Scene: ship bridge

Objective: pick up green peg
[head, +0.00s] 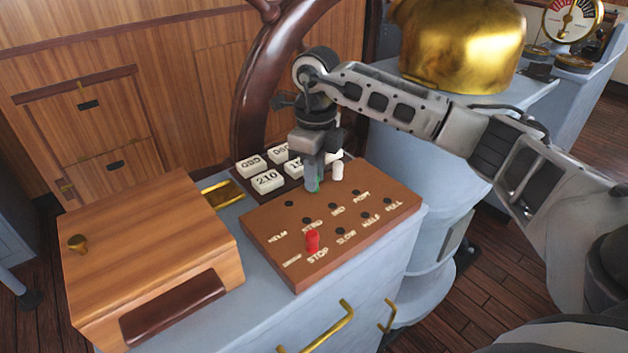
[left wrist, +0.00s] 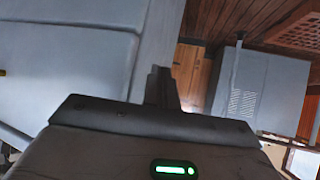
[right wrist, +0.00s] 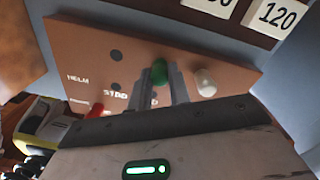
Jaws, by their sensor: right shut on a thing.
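The green peg (right wrist: 159,71) is between the fingers of my right gripper (right wrist: 172,84) in the right wrist view. In the head view my right gripper (head: 314,178) points down over the back of the brown peg board (head: 278,240), and only a sliver of the green peg (head: 318,186) shows. The fingers hide most of it, and I cannot tell whether its lower end sits in a hole. My left gripper (left wrist: 163,88) shows only in the left wrist view. Its fingers are together with nothing visible in them, away from the board.
A red peg (head: 312,241) stands near the board's front, by STOP. A white peg (head: 337,171) stands close beside my right gripper. White number tiles (head: 267,181) lie behind the board. A wooden box (head: 150,250) is left, a ship's wheel (head: 262,85) behind, and a brass dome (head: 460,50) behind my right arm.

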